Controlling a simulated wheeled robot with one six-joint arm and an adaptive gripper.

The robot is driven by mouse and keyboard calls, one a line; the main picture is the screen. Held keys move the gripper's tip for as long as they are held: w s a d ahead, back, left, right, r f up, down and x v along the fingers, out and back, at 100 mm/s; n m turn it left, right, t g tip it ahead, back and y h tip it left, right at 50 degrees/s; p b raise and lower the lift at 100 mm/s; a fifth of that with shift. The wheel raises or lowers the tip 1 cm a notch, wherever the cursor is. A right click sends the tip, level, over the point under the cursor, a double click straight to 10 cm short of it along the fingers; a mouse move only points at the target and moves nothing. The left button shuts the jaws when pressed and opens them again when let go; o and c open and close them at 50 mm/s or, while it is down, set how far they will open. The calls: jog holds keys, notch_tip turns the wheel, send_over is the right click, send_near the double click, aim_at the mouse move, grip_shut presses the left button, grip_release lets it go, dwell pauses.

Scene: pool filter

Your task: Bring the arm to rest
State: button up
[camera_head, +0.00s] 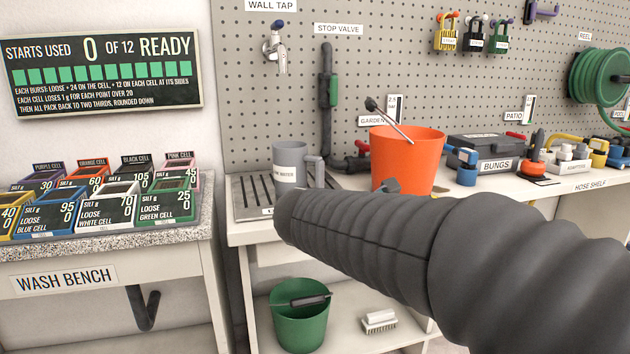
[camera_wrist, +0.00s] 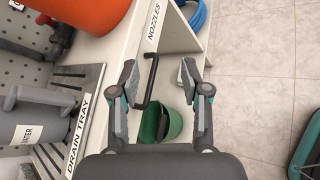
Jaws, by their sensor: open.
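My gripper (camera_wrist: 160,75) is open in the wrist view, with its two grey and teal fingers apart and nothing held between them. It is over the front edge of the bench, near the NOZZLES label (camera_wrist: 154,24). A black bar-shaped handle (camera_wrist: 149,82) shows between the fingers; I cannot tell whether it is close to them. In the head view my dark ribbed arm reaches from the lower right toward the grey water jug, and it hides most of the gripper.
The grey jug (camera_head: 290,160) stands on the drain tray (camera_head: 245,198). An orange bucket (camera_head: 405,155) stands to its right. A green bucket (camera_head: 300,318) and a white brush (camera_head: 379,320) are on the lower shelf. The wash bench (camera_head: 110,245) at left holds several cells. Bare floor (camera_wrist: 262,70) lies right.

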jog(key=s+d+f+m+g+y, duration=0.25)
jog(key=s+d+m, duration=0.25)
jog(key=s, duration=0.3)
jog(key=s+f+m+y+p, duration=0.1)
jog(key=s+f+m+y, duration=0.2)
jog(key=s+m, duration=0.5)
jog(key=s+f+m+g+y+p, duration=0.1)
jog(key=s+f+m+y, duration=0.2)
jog(key=s+f+m, duration=0.2)
jog(key=s+m, duration=0.2)
jog(key=s, duration=0.2)
jog(key=shift+s+a+m, duration=0.3)
jog(key=shift+s+m, duration=0.05)
jog(key=shift+m, duration=0.05)
jog(key=shift+f+g, duration=0.1)
jog(key=shift+g, duration=0.15)
jog(key=shift+c, duration=0.5)
jog(key=shift+w, duration=0.1)
